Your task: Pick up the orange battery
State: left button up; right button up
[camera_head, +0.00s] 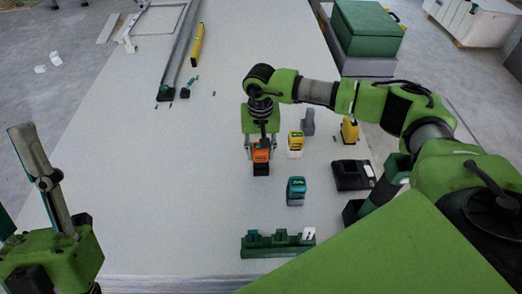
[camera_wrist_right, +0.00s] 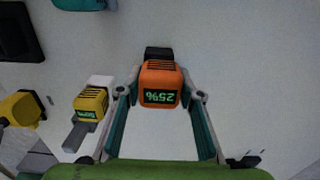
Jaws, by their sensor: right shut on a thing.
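The orange battery (camera_head: 261,155) is below my right gripper (camera_head: 261,146), near the middle of the pale table in the head view. In the right wrist view, the orange battery (camera_wrist_right: 160,82) sits between the two fingertips of the right gripper (camera_wrist_right: 162,92), which is shut on it.
Right of the orange battery stand a yellow battery (camera_head: 295,141), a teal battery (camera_head: 296,190) and a yellow tool (camera_head: 349,130). A black charger (camera_head: 352,175) lies farther right. A green rack (camera_head: 278,243) is at the near side. The table's left part is clear.

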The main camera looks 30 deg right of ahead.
pick_arm(q)
jog(key=w+f+g+y+p, duration=0.2)
jog(key=w+f+g, duration=0.3)
jog(key=f, duration=0.4)
jog(key=w+f+g+y+p, duration=0.2)
jog(key=w+f+g, duration=0.3)
jog(key=f, duration=0.4)
jog(key=shift+w+d+g, duration=0.15)
jog(key=shift+d+g, duration=0.05)
jog(key=shift+g, duration=0.4)
pick_arm(e)
jog(key=s+a+r, duration=0.7)
jog(key=s+r, duration=0.1)
jog(key=s, duration=0.2)
jog(key=shift+s+r, duration=0.4)
jog(key=shift+a, duration=0.1)
